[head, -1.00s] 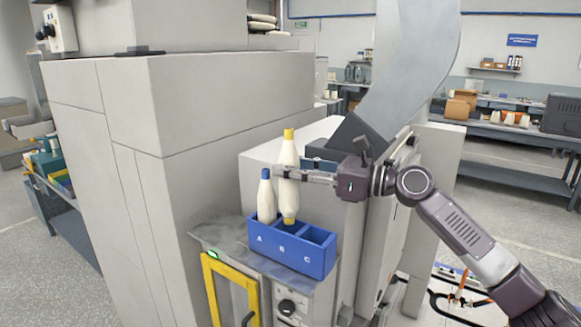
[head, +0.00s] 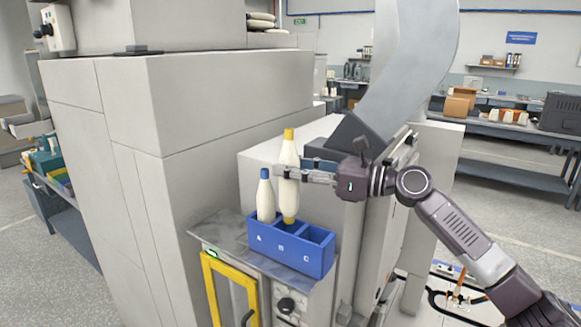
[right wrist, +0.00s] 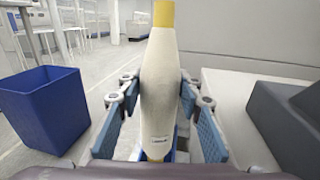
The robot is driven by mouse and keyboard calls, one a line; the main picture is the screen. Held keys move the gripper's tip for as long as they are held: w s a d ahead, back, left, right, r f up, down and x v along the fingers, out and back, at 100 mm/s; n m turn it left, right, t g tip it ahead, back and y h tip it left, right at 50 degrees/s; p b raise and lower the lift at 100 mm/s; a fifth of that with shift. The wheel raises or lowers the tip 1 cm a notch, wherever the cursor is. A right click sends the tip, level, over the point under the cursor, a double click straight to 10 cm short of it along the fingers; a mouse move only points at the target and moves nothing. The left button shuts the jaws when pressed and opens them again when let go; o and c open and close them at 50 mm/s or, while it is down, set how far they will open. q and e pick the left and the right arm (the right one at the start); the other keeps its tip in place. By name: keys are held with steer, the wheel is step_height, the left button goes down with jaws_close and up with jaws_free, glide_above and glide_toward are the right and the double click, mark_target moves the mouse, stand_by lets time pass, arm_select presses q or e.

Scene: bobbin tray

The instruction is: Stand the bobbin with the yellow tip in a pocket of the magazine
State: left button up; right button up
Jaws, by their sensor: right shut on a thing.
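The bobbin with the yellow tip (head: 289,185) is cream-coloured and upright, with a yellow lower end. My right gripper (head: 290,176) is shut on its body; in the right wrist view the fingers flank the bobbin (right wrist: 158,90) on both sides. The bobbin's lower end is at about the rim of the blue magazine (head: 318,262), over the middle pocket B; whether it is inside the pocket I cannot tell. A blue-tipped bobbin (head: 265,200) stands in pocket A. Pocket C looks empty. My left gripper is not in view.
The magazine sits on a grey ledge (head: 222,232) above a yellow-framed door (head: 208,285). A large grey cabinet (head: 200,110) rises to the left. A blue bin (right wrist: 45,110) shows in the right wrist view.

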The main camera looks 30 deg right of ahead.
mark_target(292, 209)
steer(key=shift+f, duration=0.1)
steer(key=shift+f+b, duration=1.9)
steer(key=shift+f, duration=3.35)
steer(key=o, duration=1.3)
steer(key=shift+s+d, duration=0.1)
steer(key=v, duration=1.2)
